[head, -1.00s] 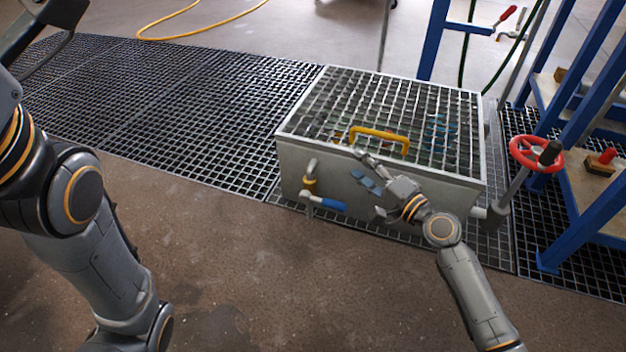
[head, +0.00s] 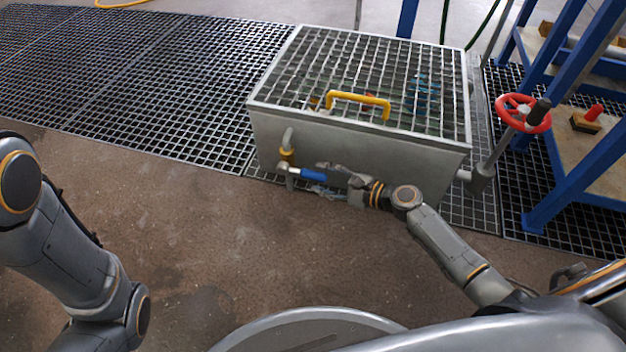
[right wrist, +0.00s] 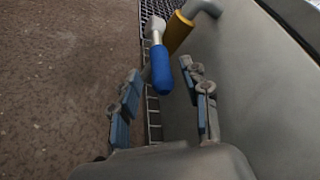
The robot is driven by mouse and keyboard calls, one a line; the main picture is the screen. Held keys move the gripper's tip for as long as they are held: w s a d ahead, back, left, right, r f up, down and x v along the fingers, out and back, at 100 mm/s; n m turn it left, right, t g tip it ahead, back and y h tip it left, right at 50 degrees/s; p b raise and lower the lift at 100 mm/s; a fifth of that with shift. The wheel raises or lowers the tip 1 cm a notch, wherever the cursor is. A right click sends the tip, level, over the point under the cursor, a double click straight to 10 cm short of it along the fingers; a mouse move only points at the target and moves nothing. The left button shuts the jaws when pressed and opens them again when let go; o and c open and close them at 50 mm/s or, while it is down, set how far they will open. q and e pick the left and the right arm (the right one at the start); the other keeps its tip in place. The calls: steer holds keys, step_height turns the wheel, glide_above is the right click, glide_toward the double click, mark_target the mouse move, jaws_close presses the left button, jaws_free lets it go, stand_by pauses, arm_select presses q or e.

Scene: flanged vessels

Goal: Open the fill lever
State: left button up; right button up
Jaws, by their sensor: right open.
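The fill lever is a blue-sleeved handle (head: 313,174) on a small valve under a bent grey pipe with a yellow collar (head: 287,154). It sticks out to the right, along the front wall of the grey tank (head: 370,153). My right gripper (head: 323,179) is open at the lever's free end. In the right wrist view, the blue handle (right wrist: 161,71) lies between the two spread fingers of my right gripper (right wrist: 162,88), with gaps on both sides. My left arm shows at the left of the head view; its gripper is out of view.
A metal grate lid with a yellow handle (head: 358,99) covers the tank. A red handwheel (head: 522,113) stands to the tank's right, beside a blue-framed rack (head: 567,187). Floor grating (head: 130,75) runs left of the tank. The brown floor in front is clear.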

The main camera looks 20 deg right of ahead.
mark_target(313, 175)
steer(key=shift+b+x, duration=0.6)
steer(key=shift+x, duration=1.3)
steer(key=shift+d, duration=0.1)
jaws_close()
